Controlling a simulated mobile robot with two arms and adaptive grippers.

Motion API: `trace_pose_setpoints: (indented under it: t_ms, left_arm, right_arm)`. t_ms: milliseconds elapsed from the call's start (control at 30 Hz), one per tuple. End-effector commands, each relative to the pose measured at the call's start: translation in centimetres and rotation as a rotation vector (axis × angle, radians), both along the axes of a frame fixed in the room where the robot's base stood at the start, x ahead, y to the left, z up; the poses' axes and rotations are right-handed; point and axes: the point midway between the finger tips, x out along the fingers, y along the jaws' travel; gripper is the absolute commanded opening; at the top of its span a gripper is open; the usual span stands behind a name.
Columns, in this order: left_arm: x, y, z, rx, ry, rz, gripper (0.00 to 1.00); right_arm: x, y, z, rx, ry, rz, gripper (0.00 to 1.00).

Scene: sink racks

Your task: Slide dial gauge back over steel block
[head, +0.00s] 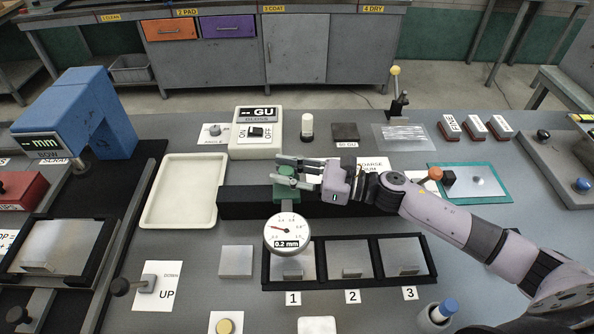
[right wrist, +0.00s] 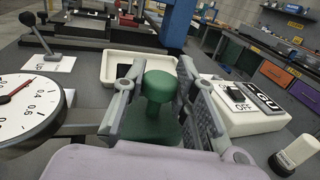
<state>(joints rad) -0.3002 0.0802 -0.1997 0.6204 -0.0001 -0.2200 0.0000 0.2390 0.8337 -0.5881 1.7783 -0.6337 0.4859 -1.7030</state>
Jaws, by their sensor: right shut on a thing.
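The dial gauge (head: 287,234) has a round white face marked 0.2 mm and hangs by an arm from a green carriage (head: 287,190) on a black rail (head: 245,204). Its face overlaps the back of slot 1. My right gripper (head: 288,173) is shut on the green knob (right wrist: 159,86) of the carriage, with one finger on each side in the right wrist view. Part of the gauge face (right wrist: 22,104) shows there at left. A steel block (head: 292,267) lies in slot 1, its back partly hidden by the gauge. My left gripper is not in view.
Slots 2 and 3 of the black rack (head: 373,262) hold steel plates. A loose steel plate (head: 236,260) lies left of the rack.

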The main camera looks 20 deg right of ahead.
Motion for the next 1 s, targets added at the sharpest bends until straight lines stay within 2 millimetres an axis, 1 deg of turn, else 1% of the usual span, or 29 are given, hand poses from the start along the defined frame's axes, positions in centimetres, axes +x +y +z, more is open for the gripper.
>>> trace_pose_setpoints:
  t_ms: [33,200,300,367,500,800,833,1000]
  left_arm:
    - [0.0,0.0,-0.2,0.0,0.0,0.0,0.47]
    - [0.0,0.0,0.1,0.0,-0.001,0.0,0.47]
    - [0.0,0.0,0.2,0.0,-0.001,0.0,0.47]
    - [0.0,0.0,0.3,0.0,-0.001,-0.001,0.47]
    - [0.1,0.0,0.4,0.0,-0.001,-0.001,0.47]
    - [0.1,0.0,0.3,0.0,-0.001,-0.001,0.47]
    - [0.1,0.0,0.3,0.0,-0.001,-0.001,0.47]
    - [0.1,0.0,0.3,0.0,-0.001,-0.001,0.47]
  right_arm:
    - [0.4,1.7,0.1,0.005,-0.004,0.004,0.0]
    - [1.8,6.5,0.2,0.006,-0.002,0.004,0.0]
    - [2.5,8.7,0.2,0.004,0.0,0.002,0.0]
    - [2.7,9.7,0.1,0.003,-0.001,0.003,0.0]
    - [3.0,10.8,0.0,0.001,-0.001,0.001,0.0]
    - [3.0,10.9,0.0,0.002,-0.001,0.003,0.0]
    - [3.0,10.9,0.1,0.002,-0.001,0.003,0.28]
    - [3.0,10.9,0.1,0.002,-0.001,0.003,0.39]
